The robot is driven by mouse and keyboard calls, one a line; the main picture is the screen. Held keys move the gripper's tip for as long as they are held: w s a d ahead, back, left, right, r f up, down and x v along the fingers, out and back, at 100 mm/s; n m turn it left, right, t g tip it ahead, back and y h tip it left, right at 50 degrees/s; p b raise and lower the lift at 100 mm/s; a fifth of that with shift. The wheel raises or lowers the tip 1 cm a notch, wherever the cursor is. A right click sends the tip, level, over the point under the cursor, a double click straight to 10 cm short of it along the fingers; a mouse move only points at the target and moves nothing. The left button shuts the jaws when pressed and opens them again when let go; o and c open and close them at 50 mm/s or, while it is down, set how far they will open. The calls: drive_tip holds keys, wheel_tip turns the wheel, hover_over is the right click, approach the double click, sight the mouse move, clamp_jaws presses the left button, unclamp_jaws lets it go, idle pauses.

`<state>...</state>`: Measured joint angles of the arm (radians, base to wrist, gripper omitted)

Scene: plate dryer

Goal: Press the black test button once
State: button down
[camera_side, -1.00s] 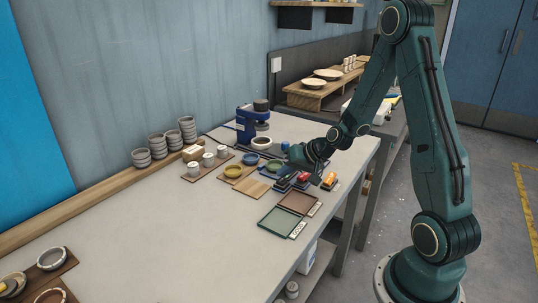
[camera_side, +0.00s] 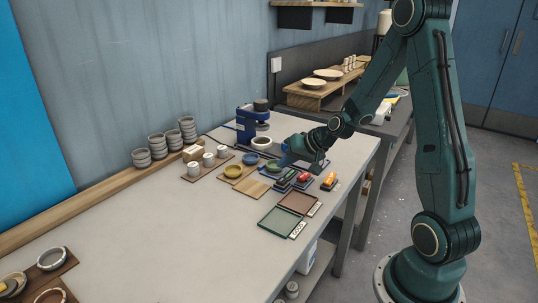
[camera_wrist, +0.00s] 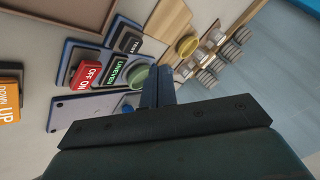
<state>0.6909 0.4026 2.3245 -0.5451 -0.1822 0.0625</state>
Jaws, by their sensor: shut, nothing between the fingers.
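The black test button (camera_wrist: 130,42), labelled TEST, sits on a blue-edged base in the wrist view, beside the UNEVEN display (camera_wrist: 117,70). In the side view it is too small to tell apart clearly among the controls near the table's right edge. My gripper (camera_wrist: 158,90) is shut and empty; its fingers show at the middle of the wrist view, apart from the button in the picture. In the side view my gripper (camera_side: 298,162) is above the table, just behind the controls. Its fingertips are hard to make out there.
A red OFF/ON switch (camera_wrist: 86,73) and an orange UP/DOWN control (camera_wrist: 9,100) are close by. A green dish (camera_wrist: 138,76) lies near the fingers, and a yellow dish (camera_wrist: 188,46) is farther off.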

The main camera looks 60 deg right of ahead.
drive_tip(key=shift+r, duration=1.15)
drive_tip(key=shift+a+r, duration=0.2)
drive_tip(key=shift+a, duration=0.05)
drive_tip(key=s+a+r+n+g, duration=0.1)
drive_tip(key=s+a+r+n, duration=0.25)
drive_tip(key=a+r, duration=0.3)
drive_tip(key=s+a+r+n+g, duration=0.1)
drive_tip(key=s+a+r, duration=0.1)
drive_tip(key=s, duration=0.4)
drive_tip(key=s+a+r+n, duration=0.2)
drive_tip(key=s+a, duration=0.2)
drive_tip(key=s, duration=0.3)
drive_tip(key=s+a+r+n+g+h, duration=0.1)
drive_tip(key=s+a+r, duration=0.2)
drive_tip(key=s, duration=0.3)
drive_tip(key=shift+s+a+g, duration=0.25)
drive_tip(key=shift+s+g, duration=0.05)
drive_tip(key=shift+s, duration=0.05)
drive_tip(key=shift+r, duration=0.1)
